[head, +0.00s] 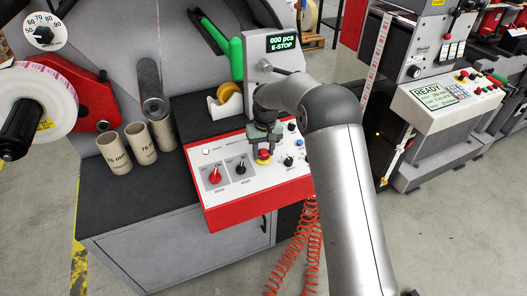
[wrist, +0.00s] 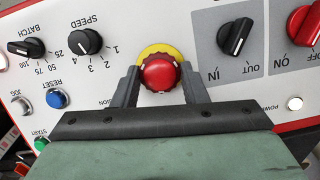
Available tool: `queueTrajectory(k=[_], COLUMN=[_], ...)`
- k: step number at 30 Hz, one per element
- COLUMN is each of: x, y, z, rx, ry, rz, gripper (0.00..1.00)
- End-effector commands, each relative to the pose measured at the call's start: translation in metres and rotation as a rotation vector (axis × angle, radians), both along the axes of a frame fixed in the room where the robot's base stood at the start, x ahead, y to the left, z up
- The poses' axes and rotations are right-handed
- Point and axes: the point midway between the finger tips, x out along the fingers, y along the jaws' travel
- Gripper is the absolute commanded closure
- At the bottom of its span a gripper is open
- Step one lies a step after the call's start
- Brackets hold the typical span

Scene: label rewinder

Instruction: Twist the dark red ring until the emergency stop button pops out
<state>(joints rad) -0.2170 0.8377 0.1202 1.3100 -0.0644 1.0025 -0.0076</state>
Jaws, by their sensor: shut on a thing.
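The red emergency stop button (wrist: 160,71) sits on a yellow disc (wrist: 153,49) on the white control panel. The dark red ring (wrist: 160,88) shows around its cap, partly hidden by it. My gripper (wrist: 161,78) has one finger on each side and is shut on the ring. In the head view the button (head: 264,153) shows as a small red spot under my gripper (head: 264,151), which points down at the panel. The display (head: 283,42) behind reads "000 pcs" and "E-STOP".
Close around are the SPEED knob (wrist: 86,41), the IN/OUT switch (wrist: 235,37), a red switch (wrist: 305,25) and the blue RESET button (wrist: 56,98). Red coiled hoses (head: 297,250) hang below.

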Motion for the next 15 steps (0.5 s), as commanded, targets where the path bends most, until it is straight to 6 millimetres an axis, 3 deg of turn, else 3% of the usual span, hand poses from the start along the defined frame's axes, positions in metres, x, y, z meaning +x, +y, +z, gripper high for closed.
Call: queueTrajectory(k=[15], x=[0.0009], y=[-0.0022], z=[-0.0007], rx=[0.099], ry=[0.046], rz=[-0.391], gripper=[0.84])
